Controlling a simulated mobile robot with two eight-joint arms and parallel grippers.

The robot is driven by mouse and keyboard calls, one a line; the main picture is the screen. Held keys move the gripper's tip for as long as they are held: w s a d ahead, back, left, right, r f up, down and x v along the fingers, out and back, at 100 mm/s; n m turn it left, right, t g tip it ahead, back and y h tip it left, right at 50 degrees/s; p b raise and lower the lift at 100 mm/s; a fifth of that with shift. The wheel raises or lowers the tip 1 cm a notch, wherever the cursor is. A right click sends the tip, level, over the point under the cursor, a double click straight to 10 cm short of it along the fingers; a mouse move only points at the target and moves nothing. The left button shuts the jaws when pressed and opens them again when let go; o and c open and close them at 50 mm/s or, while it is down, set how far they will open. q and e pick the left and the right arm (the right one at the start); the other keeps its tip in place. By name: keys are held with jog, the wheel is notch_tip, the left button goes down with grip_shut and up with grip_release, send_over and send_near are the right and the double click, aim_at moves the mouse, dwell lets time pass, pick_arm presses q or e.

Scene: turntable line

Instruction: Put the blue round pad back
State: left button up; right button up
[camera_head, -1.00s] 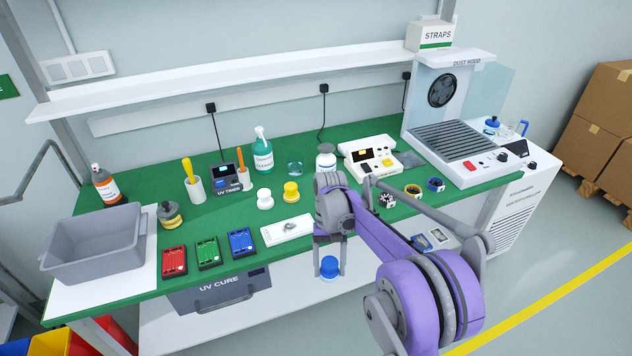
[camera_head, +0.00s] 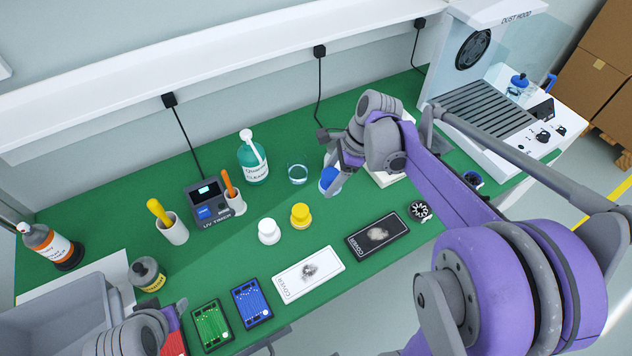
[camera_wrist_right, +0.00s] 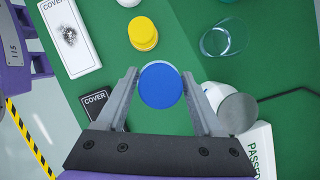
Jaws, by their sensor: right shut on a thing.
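The blue round pad (camera_head: 330,180) is held between the fingertips of my right gripper (camera_head: 336,174), over the green bench top. In the right wrist view the blue pad (camera_wrist_right: 160,85) shows as a round face between the two fingers of the gripper (camera_wrist_right: 159,88). Whether the pad touches the bench cannot be told. A yellow round pad (camera_head: 300,216) and a white round pad (camera_head: 268,232) stand side by side to its left and nearer the front.
A white cover card (camera_head: 308,275) and a black cover card (camera_head: 378,236) lie in front. In the wrist view, a white jar (camera_wrist_right: 215,95) is close to the right finger.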

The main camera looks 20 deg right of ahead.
jog(key=shift+w, duration=0.2)
send_over(323, 206)
jog(key=s+d, duration=0.1)
jog(key=d, duration=0.1)
jog(key=shift+m, duration=0.3)
jog(key=f, duration=0.5)
jog(key=shift+a, duration=0.25)
jog(key=shift+w+f+b, duration=0.15)
jog(key=shift+f+b, duration=0.2)
jog(key=shift+f, duration=1.95)
jog(key=shift+f, duration=0.15)
jog(key=o, duration=1.3)
